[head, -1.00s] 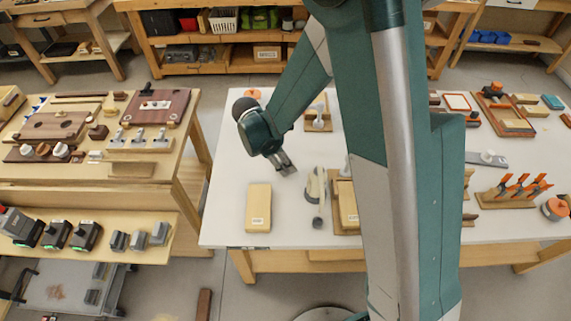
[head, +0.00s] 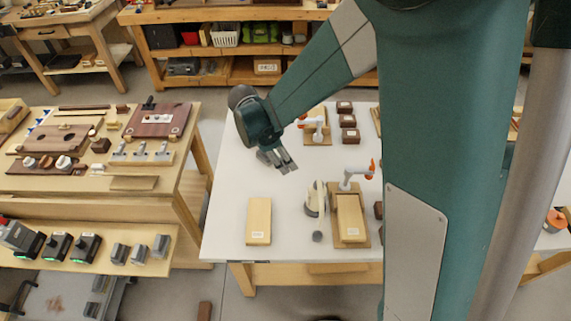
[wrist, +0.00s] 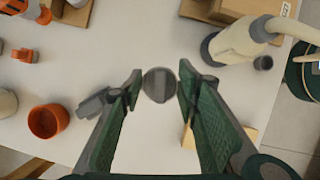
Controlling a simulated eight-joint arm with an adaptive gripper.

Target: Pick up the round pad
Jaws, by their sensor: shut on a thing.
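The round pad (wrist: 159,86) is a small dark grey disc with a lighter band across its middle, seen in the wrist view. My gripper (wrist: 160,88) has one green-padded finger on each side of it and is shut on it. In the head view my gripper (head: 287,168) is over the left part of the white table, above and behind the pale wooden block. The pad cannot be made out there.
A pale wooden block (head: 258,221) lies near the white table's (head: 226,205) front left. Right of it are a cream tool (head: 314,199), a small grey round piece (head: 317,236) and a clamp fixture (head: 351,243). The table's left strip is clear. My arm hides much of the right side.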

